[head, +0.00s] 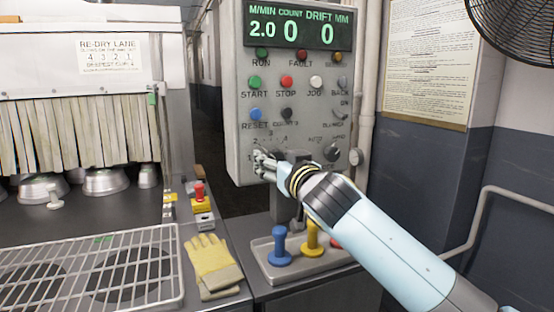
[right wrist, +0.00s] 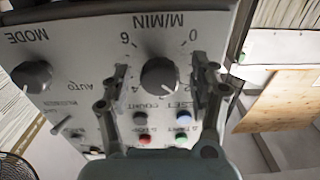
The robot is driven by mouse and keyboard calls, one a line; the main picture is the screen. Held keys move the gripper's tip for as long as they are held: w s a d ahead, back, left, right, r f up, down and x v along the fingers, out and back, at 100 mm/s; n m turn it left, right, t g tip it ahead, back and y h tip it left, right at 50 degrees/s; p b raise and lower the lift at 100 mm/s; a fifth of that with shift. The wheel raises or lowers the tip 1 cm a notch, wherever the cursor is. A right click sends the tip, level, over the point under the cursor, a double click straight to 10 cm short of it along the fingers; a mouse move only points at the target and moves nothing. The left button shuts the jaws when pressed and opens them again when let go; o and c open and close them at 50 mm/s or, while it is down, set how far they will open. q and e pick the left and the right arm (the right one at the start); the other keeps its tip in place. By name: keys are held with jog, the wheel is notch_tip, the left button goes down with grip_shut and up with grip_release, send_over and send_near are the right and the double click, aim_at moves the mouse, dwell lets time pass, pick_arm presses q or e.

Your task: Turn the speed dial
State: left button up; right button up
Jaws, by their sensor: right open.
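The speed dial (right wrist: 159,76) is a round dark knob with a pale mark, under the upside-down M/MIN label in the right wrist view. Numbers 0, 2, 4 and 6 surround it; the mark seems to face the 2. My right gripper (right wrist: 161,72) is open, with one finger on each side of the dial. I cannot tell whether the fingers touch it. In the head view my right gripper (head: 266,161) is at the panel's lower left and hides the dial. The display (head: 298,27) reads 2.0 M/MIN, count 0, drift 0. My left gripper is out of view.
The mode knob (head: 331,153) is right of the dial, with a small knob (head: 355,156) beyond. Buttons sit above. Below stands a tray (head: 316,278) with blue (head: 280,247) and yellow (head: 312,237) handles. Gloves (head: 212,264) and a red stop button (head: 199,191) are left.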

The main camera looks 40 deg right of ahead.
jog(key=shift+c, duration=0.4)
jog(key=c, duration=1.1)
jog(key=shift+o, duration=0.2)
jog(key=shift+n, duration=0.3)
jog(key=n+p, duration=0.3)
jog(key=n, duration=0.3)
jog(key=shift+d+r, duration=0.1)
jog(key=n+p, duration=0.1)
jog(key=n, duration=0.3)
jog(key=shift+p, duration=0.4)
jog(key=shift+n+p, duration=0.55)
jog(key=shift+n, duration=0.85)
